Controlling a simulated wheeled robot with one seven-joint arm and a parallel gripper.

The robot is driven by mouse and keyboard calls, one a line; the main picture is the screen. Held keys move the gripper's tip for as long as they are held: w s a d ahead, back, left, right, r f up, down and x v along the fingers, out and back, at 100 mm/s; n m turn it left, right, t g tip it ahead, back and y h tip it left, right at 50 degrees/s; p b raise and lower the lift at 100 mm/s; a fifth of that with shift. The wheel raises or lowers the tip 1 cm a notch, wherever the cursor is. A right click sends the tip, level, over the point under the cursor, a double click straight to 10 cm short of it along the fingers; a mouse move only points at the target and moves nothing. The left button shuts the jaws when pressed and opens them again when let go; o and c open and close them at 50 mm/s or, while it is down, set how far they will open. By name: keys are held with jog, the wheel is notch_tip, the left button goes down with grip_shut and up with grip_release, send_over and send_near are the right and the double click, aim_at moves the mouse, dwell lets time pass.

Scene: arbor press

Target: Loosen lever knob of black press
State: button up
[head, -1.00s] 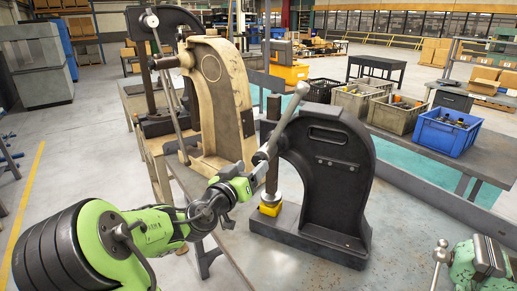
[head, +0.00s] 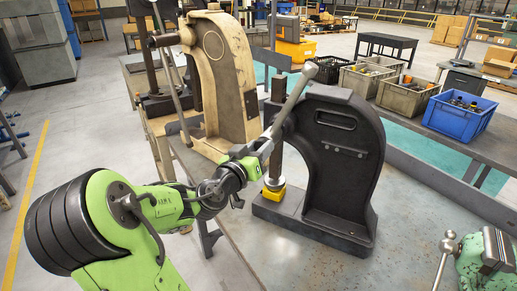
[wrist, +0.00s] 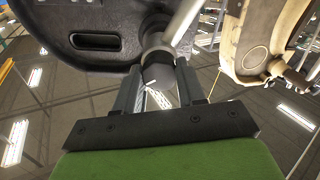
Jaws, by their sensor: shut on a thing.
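The black press (head: 357,160) stands on the grey table, with its long grey lever (head: 297,97) slanting up to the right from the hub. It also shows upper left in the wrist view (wrist: 60,25). My gripper (head: 268,145) is at the lever hub on the press's left side. In the wrist view my two fingers (wrist: 157,95) are shut on the dark round lever knob (wrist: 156,74), one on each side. The lever (wrist: 184,22) passes just beyond the knob. The knob is mostly hidden by my gripper in the head view.
A yellow block (head: 273,194) sits under the black press's ram. A beige press (head: 226,75) stands behind to the left. A green vise (head: 487,258) is at the front right. Grey bins (head: 403,93) and a blue bin (head: 458,115) stand on the bench behind.

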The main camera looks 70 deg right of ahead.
jog(key=n+p, duration=0.2)
jog(key=n, duration=0.7)
jog(key=shift+w, duration=0.1)
jog(key=n+p, duration=0.1)
jog(key=n, duration=0.3)
jog(key=shift+n+p, duration=0.3)
jog(key=shift+p, duration=0.1)
jog(key=n+p, duration=0.2)
jog(key=n, duration=0.2)
jog(key=shift+f+n, duration=0.15)
jog(key=shift+n, duration=0.15)
jog(key=o, duration=1.1)
jog(key=shift+c, duration=0.2)
